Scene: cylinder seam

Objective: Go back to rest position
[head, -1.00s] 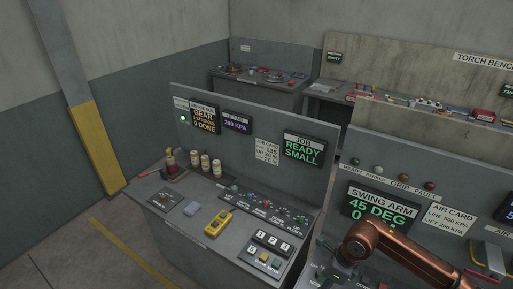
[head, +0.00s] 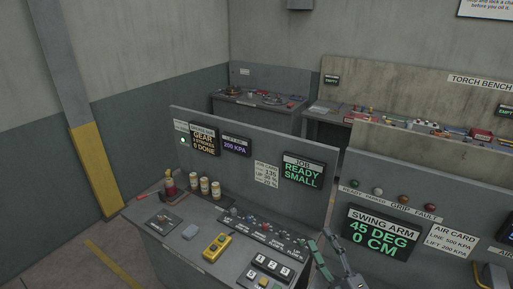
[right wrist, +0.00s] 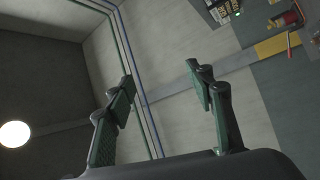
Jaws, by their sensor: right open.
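My right gripper (head: 321,242) rises at the lower middle of the head view, in front of the right end of the control console. In the right wrist view the two dark green fingers of the right gripper (right wrist: 162,88) stand wide apart with nothing between them. My left gripper is in neither view.
A grey control console (head: 190,262) with buttons, a yellow box (head: 217,247) and several cans stands close by. A swing arm panel (head: 382,232) is at the right. A torch bench (head: 420,133) stands behind. Floor at the lower left is clear.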

